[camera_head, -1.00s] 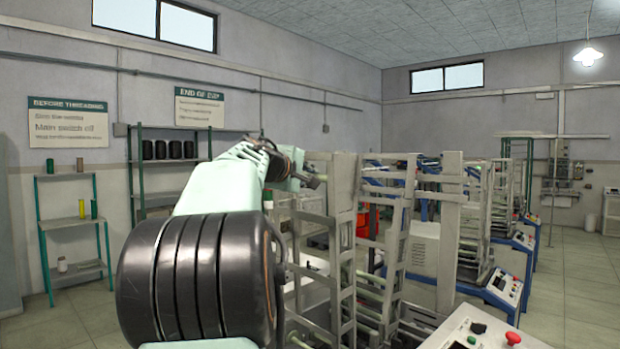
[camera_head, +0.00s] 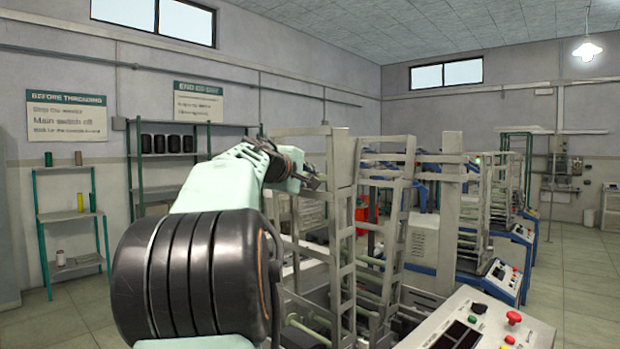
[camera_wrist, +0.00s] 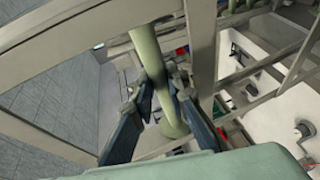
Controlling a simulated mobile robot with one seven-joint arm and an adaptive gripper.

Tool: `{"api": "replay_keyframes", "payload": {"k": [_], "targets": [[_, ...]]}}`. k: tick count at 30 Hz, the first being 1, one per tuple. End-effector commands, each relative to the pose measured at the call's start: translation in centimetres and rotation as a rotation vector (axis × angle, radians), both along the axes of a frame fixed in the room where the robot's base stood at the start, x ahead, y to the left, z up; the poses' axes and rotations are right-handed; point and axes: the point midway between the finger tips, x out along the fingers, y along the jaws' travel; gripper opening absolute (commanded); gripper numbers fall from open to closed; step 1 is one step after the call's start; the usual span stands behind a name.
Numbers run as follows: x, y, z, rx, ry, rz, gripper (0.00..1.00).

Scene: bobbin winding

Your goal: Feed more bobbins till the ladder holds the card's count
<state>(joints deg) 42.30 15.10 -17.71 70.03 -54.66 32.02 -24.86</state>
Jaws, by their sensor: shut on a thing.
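In the wrist view my gripper (camera_wrist: 160,82) is shut on a pale green bobbin (camera_wrist: 147,48), a slim tube that runs up between the dark fingers. In the head view my gripper (camera_head: 313,180) is small, at the end of my arm beside the tall cream ladder frame (camera_head: 343,215); the held bobbin cannot be made out there. Pale green rods (camera_head: 375,285) lie low in the frame; I cannot tell whether they are bobbins. Cream bars surround the bobbin in the wrist view; contact cannot be told. I see no readable count card.
A control panel (camera_head: 490,322) with a red button stands close at lower right. More machines (camera_head: 500,265) line up behind. A green rack (camera_head: 72,215) with a few spools and a shelf (camera_head: 160,190) with dark spools stand at the left wall. Floor is clear at far right.

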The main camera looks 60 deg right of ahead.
Motion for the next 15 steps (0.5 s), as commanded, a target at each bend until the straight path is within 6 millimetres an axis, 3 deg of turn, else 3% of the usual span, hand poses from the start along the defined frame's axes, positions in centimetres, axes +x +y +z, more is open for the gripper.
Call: {"api": "replay_keyframes", "payload": {"k": [5,15], "targets": [[0.0,0.0,-0.4,0.0,0.0,0.0,0.0],[-0.1,-0.2,-4.1,0.0,0.0,-0.001,0.0]]}}
